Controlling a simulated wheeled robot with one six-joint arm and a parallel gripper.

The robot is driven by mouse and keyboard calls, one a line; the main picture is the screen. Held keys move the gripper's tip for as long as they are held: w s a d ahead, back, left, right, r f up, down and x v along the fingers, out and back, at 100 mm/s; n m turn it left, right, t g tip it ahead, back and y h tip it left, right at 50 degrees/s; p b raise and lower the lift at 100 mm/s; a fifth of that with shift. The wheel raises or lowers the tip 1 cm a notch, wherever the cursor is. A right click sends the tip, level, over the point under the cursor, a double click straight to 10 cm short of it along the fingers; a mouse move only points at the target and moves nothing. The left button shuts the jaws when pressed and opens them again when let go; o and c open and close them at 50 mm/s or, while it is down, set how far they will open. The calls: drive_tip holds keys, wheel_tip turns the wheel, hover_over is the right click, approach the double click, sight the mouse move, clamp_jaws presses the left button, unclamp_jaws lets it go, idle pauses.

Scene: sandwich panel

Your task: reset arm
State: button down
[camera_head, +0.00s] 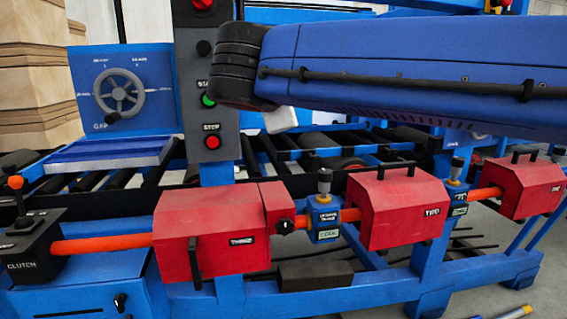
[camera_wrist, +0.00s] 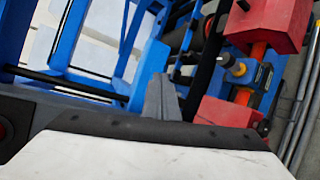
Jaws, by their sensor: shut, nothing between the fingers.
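My blue arm (camera_head: 390,65) stretches in from the upper right in the head view, in front of the sandwich panel machine. A small pale part of my wrist shows below its black joint; the fingers are not clear there. In the wrist view my gripper (camera_wrist: 162,98) shows as two grey fingers close together, shut and empty. They point toward blue frame rails and touch nothing that I can make out.
Below the arm stand red boxes (camera_head: 398,208) joined by an orange pipe (camera_head: 105,243). A grey post with a green button (camera_head: 208,100) and a red stop button (camera_head: 212,142) stands left of the arm's black joint. A handwheel (camera_head: 119,93) and stacked boards (camera_head: 32,75) are further left.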

drive_tip(key=s+d+f+m+g, duration=0.3)
drive_tip(key=s+d+f+m, duration=0.1)
drive_tip(key=d+f, duration=0.7)
drive_tip(key=s+d+f+m+g, duration=0.45)
drive_tip(key=d+f, duration=0.45)
drive_tip(key=d, duration=0.3)
drive_tip(key=s+d+f+m+g+y, duration=0.1)
drive_tip(key=s+d+f+m, duration=0.1)
drive_tip(key=s+f+m, duration=0.3)
drive_tip(key=s+d+f+m+g+y, duration=0.1)
drive_tip(key=s+d+f+m+y, duration=0.1)
drive_tip(key=s+f+m, duration=0.4)
drive_tip(key=s+d+f, duration=0.1)
drive_tip(key=s+f, duration=0.3)
drive_tip(key=f, duration=0.3)
drive_tip(key=shift+d+f, duration=0.2)
drive_tip(key=shift+d, duration=0.05)
